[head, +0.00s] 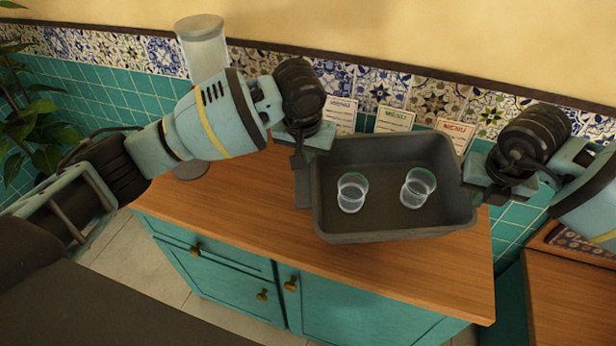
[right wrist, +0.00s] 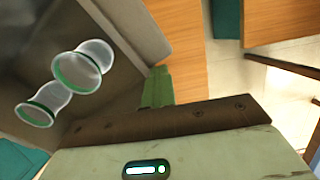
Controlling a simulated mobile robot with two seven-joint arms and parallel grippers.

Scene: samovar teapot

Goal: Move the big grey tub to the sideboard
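The big grey tub (head: 395,233) is over the wooden top of the teal sideboard (head: 240,240); I cannot tell whether its base touches the top. Two clear glasses with green rims, one left (head: 352,192) and one right (head: 418,188), are inside it. My left gripper (head: 303,178) is shut on the tub's left wall. My right gripper (head: 474,183) is shut on its right wall. In the right wrist view, a green finger (right wrist: 157,88) lies against the outside of the tub wall (right wrist: 135,30); the other finger is hidden.
A tall clear glass dispenser (head: 203,48) stands at the back left. Several menu cards (head: 394,119) lean on the tiled wall behind the tub. Another wooden surface (head: 570,290) is at the right. The sideboard's left front is clear.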

